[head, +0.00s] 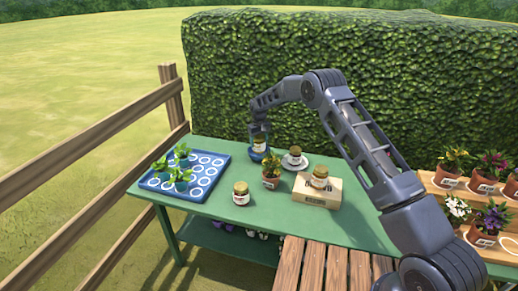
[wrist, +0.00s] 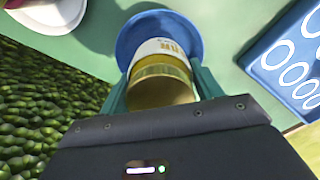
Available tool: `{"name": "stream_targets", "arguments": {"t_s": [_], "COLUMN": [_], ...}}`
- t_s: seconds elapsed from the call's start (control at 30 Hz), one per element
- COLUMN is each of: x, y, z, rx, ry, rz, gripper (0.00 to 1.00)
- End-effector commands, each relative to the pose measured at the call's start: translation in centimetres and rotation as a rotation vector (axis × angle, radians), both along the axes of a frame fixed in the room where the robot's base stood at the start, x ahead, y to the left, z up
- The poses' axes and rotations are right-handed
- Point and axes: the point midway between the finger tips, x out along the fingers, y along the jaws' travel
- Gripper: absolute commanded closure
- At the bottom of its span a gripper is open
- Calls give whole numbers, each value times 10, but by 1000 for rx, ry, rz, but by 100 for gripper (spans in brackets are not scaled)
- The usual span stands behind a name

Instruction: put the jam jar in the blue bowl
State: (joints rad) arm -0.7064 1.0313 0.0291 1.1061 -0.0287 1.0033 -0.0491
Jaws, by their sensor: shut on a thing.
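My gripper (head: 259,140) is shut on a jam jar (head: 259,145) with a gold lid and a white label. In the wrist view the jar (wrist: 162,72) sits between my green fingers, lid toward the camera. The blue bowl (head: 266,157) is on the green table, right below the jar. In the wrist view the blue bowl (wrist: 190,32) lies behind the jar's far end. The jar appears at or just inside the bowl; I cannot tell whether it touches the bottom.
A blue tray (head: 197,188) with seedlings is left. A hedge (head: 300,60) rises behind.

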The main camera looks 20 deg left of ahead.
Motion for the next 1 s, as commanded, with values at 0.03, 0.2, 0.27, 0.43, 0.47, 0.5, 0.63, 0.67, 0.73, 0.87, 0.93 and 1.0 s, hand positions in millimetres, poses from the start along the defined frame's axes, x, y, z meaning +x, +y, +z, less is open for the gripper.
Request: {"name": "stream_targets", "arguments": {"t_s": [0.03,0.2,0.27,0.43,0.47,0.5,0.63,0.67,0.73,0.87,0.93,1.0], "x": [0,0,0,0,0,0,0,0,0,0,0,0], "y": [0,0,0,0,0,0,0,0,0,0,0,0], "z": [-5,-27,-34,-38,-38,-38,-39,-40,-42,-42,-42,-42], "rx": [-1,-1,-1,1,1,1,0,0,-1,-1,-1,-1], "ry": [1,1,1,-1,-1,-1,0,0,1,1,1,1], "rz": [0,0,0,0,0,0,0,0,0,0,0,0], "gripper": [74,74,74,74,74,74,74,74,34,27,27,27]}}
